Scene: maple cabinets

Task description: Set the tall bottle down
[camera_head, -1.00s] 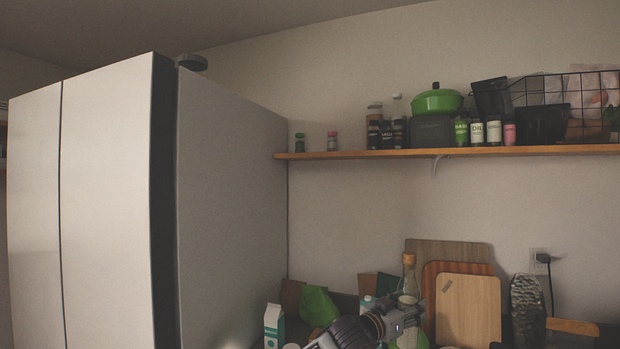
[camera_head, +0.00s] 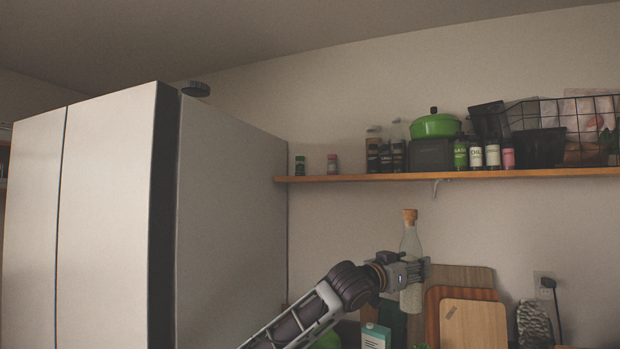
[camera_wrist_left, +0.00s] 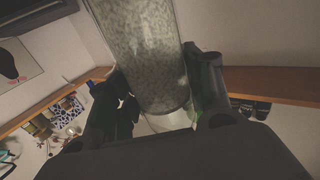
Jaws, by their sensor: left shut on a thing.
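The tall bottle (camera_head: 411,240) is clear glass with a cork-coloured stopper and stands upright in my left gripper (camera_head: 408,274). The gripper is shut on its lower part and holds it up in front of the wall, below the shelf. In the left wrist view the bottle (camera_wrist_left: 146,50) fills the space between the two dark fingers of the gripper (camera_wrist_left: 160,100), and its contents look pale and speckled. What lies directly under the bottle is hidden in the head view. My right gripper is not in view.
Cutting boards (camera_head: 472,322) lean on the wall right of the bottle. A carton (camera_head: 376,336) stands below the gripper. A wooden shelf (camera_head: 350,178) with jars and a green pot (camera_head: 434,124) runs above. A tall fridge (camera_head: 110,220) stands at left.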

